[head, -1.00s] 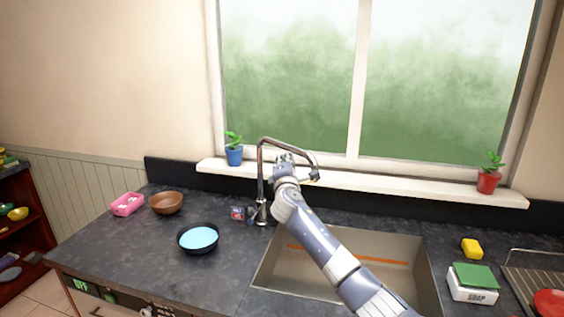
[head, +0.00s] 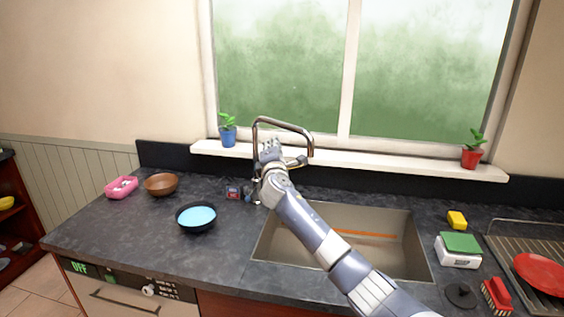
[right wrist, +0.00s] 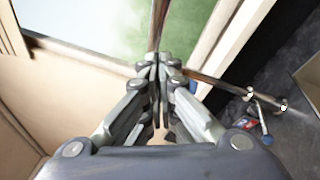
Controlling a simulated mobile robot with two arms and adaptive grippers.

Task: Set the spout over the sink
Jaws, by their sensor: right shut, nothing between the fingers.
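The faucet's metal spout (head: 285,125) rises at the back left of the sink (head: 427,262) and reaches to the right. Its tip hangs in front of the window sill, on the sink's side; I cannot tell exactly how far over the basin it is. My right gripper (head: 269,147) is shut and empty, beneath the spout's arch near the upright pipe. In the right wrist view the closed fingers (right wrist: 158,72) are close to the metal pipe (right wrist: 215,82); touching or apart is unclear. My left gripper is out of view.
A soap box (head: 459,257), a yellow sponge (head: 457,220) and a brush (head: 496,297) are right of the sink. Potted plants stand on the sill.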

